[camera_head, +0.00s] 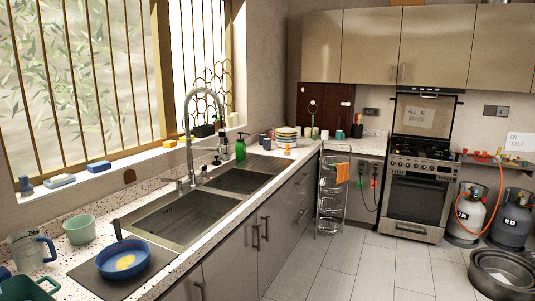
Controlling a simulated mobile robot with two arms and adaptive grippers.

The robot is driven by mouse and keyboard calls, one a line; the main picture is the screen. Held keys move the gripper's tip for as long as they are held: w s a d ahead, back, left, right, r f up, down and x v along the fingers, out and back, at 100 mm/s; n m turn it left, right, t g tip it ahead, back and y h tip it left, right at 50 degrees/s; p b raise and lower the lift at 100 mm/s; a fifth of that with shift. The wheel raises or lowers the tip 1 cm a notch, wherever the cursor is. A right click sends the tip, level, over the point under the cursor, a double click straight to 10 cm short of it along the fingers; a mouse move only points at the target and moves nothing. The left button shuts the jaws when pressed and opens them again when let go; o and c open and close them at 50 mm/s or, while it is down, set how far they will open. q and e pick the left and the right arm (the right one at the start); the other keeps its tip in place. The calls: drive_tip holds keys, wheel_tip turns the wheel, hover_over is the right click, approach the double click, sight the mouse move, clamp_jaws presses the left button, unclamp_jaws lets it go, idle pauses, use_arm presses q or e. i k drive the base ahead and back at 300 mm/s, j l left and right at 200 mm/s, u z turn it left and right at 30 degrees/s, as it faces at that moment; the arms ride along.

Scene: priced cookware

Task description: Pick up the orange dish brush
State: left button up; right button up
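I cannot make out an orange dish brush for certain. A small orange item (287,150) sits on the far end of the counter, near a stack of plates (286,133); it is too small to identify. An orange cloth-like item (342,172) hangs on the wire rack (331,205). A small yellow-orange block (169,143) lies on the window sill. Neither of my grippers is in view.
The counter along the window holds a double sink (183,217) with a tall tap, a green bottle (240,147), a blue pan (123,260), a mint bowl (80,229) and a clear jug (30,251). A stove (417,185), gas cylinders (514,217) and stacked pots (502,273) stand right. The middle floor is clear.

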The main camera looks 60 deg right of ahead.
sight(286, 152)
drive_tip(key=z, duration=2.25)
drive_tip(key=i+z, duration=0.2)
drive_tip(key=i, duration=0.9)
